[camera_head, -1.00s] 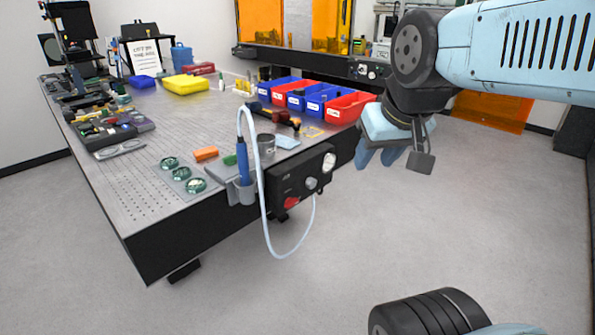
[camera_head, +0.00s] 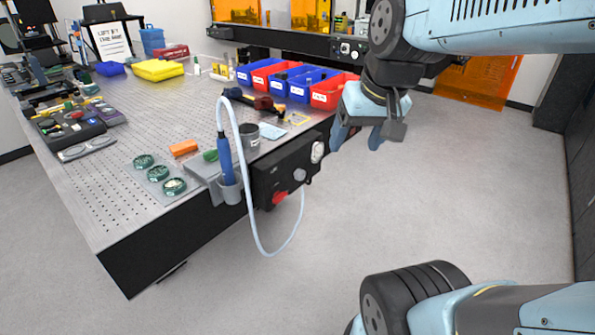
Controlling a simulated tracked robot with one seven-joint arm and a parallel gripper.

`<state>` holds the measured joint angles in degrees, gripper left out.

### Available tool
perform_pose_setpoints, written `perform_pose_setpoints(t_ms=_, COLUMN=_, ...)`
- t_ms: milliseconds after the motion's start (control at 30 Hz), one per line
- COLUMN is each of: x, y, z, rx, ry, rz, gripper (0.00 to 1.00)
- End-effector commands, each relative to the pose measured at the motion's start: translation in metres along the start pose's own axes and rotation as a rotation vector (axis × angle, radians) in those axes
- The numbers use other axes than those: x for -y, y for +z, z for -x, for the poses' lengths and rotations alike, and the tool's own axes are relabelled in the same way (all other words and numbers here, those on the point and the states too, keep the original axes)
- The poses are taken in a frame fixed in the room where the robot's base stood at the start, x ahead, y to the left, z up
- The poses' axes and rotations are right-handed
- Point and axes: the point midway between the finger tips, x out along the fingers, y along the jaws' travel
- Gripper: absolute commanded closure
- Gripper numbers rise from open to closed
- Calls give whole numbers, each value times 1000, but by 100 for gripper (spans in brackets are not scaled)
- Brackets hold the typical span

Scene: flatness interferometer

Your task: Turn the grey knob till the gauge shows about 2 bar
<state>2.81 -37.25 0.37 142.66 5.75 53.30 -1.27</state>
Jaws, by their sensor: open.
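The black control box (camera_head: 262,187) is fixed to the front edge of the bench. On its face are the small grey knob (camera_head: 299,175), a round white gauge (camera_head: 318,151) above and right of it, and a red knob (camera_head: 280,198) below and left. The gauge's needle and scale are too small to read. My gripper (camera_head: 357,139) is open and empty, with its light-blue fingers pointing down. In the picture it is up and right of the grey knob, apart from it, with the gauge between them.
A blue handpiece (camera_head: 225,160) stands in a grey holder beside the box, and its pale hose (camera_head: 262,249) loops below the bench edge. The perforated bench (camera_head: 110,195) carries red and blue bins (camera_head: 330,92) and several tools. The floor (camera_head: 430,200) at right is clear.

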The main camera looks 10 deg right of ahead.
Motion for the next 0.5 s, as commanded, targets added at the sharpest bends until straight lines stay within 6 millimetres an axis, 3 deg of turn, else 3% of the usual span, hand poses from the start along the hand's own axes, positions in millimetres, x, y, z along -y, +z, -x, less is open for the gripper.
perform_pose_setpoints(t_ms=500, x=25, y=-23, z=-97, rx=418, ry=-273, rz=-382, gripper=31)
